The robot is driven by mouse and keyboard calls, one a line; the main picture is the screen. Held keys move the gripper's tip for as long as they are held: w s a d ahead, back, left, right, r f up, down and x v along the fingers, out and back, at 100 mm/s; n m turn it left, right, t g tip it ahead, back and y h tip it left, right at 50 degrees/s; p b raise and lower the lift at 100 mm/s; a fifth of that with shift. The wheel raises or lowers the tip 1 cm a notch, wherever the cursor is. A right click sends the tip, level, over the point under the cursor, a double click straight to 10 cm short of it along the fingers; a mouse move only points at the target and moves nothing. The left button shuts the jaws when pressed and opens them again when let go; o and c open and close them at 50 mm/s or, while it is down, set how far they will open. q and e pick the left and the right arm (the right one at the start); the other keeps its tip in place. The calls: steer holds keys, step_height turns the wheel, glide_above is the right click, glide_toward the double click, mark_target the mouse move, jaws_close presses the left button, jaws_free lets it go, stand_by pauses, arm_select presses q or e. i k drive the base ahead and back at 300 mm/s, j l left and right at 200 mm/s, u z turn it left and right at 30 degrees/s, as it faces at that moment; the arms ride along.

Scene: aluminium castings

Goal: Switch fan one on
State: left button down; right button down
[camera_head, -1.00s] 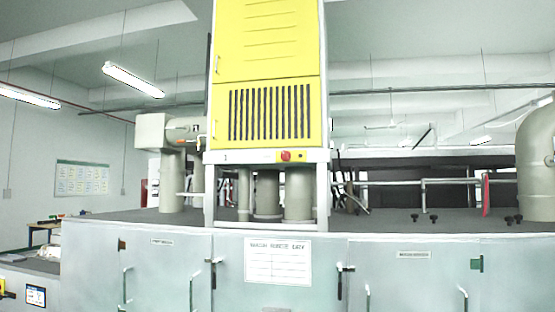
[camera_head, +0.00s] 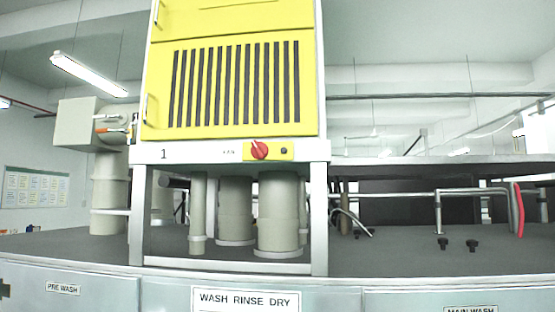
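Fan one is a tall yellow cabinet (camera_head: 232,85) with black vertical slots, standing on a white frame marked "1" at its left. On the frame's front beam, below the slots, is a red rotary switch (camera_head: 259,150) on a small yellow plate. A small dark button (camera_head: 284,151) sits to its right on the same plate. The switch's exact on or off position is too small to tell. Neither of my grippers is in view.
Grey pipes (camera_head: 279,212) stand under the cabinet on the dark machine top (camera_head: 400,255). A grey duct box (camera_head: 76,123) is at the left. Black knobs (camera_head: 472,245), metal rails and a red strip (camera_head: 519,208) are at the right. The space before the switch looks clear.

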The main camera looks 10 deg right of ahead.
mark_target(259, 150)
steer(key=i+l, duration=0.6)
steer(key=i, duration=0.25)
